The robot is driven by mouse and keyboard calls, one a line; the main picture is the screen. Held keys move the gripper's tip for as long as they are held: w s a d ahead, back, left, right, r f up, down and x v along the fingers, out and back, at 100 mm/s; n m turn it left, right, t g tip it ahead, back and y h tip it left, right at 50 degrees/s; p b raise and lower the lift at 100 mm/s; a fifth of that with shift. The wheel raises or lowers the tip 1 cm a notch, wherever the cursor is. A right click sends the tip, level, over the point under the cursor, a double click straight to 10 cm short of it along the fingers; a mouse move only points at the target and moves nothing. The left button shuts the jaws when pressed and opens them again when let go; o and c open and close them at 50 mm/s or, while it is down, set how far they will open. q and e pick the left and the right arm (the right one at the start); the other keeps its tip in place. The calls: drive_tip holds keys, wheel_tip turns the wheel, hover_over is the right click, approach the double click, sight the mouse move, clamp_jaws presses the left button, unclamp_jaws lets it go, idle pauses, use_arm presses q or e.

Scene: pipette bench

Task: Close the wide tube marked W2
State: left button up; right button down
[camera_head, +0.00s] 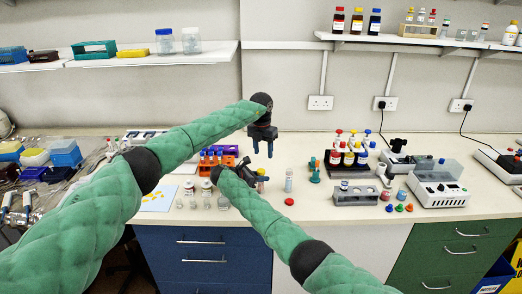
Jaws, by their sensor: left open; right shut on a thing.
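My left gripper (262,152) is open and empty, pointing down above the bench behind my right gripper. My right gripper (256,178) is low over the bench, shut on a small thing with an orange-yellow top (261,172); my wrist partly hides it. A clear upright tube (288,180) stands just right of my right gripper. A red cap (289,201) lies on the bench in front of that tube. Small clear vessels (205,190) stand left of my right wrist. No W2 marking is readable, so I cannot tell which one is W2.
An orange rack (217,157) with tubes stands behind my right wrist. A dark rack of capped bottles (347,160), a grey rack (356,195), loose coloured caps (399,208) and a white device (438,190) stand to the right. The bench front around the red cap is clear.

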sight(261, 170)
drive_tip(key=shift+f, duration=0.2)
use_arm(q)
drive_tip(key=n, duration=2.4)
drive_tip(key=shift+s+a+r+y, duration=0.1)
drive_tip(key=shift+a+r+y, duration=0.05)
drive_tip(key=shift+a+y, duration=0.2)
drive_tip(key=shift+a+f, duration=0.1)
drive_tip(key=shift+f, duration=3.95)
